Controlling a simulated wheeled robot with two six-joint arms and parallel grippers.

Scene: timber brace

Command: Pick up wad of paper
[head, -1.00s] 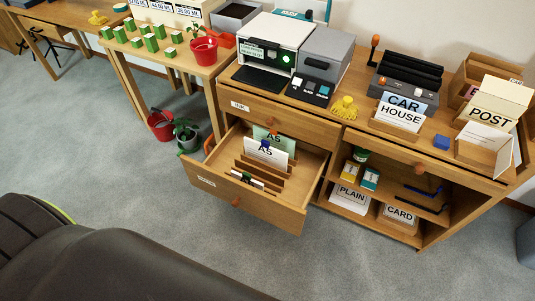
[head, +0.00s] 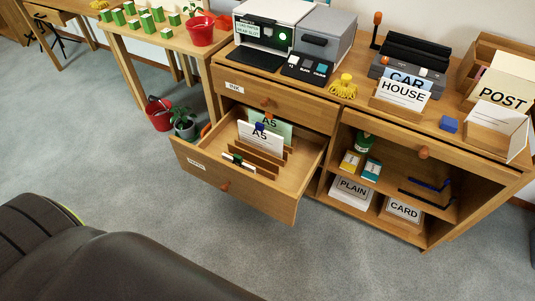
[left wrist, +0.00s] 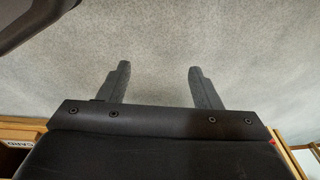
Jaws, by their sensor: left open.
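I cannot make out a wad of paper in either view. My left gripper (left wrist: 161,82) shows in the left wrist view with its two grey fingers apart and nothing between them. Behind the fingers there is only grey carpet (left wrist: 240,45). No fingers of either gripper show in the head view, and my right gripper is in neither view.
A wooden cabinet (head: 322,137) has an open drawer (head: 238,195) sticking out, with A5 paper (head: 260,137) in dividers. On top stand a printer (head: 272,35), a yellow tassel-like object (head: 343,88) and a POST box (head: 497,125). A red bucket (head: 158,115) stands on the floor. Carpet in front is clear.

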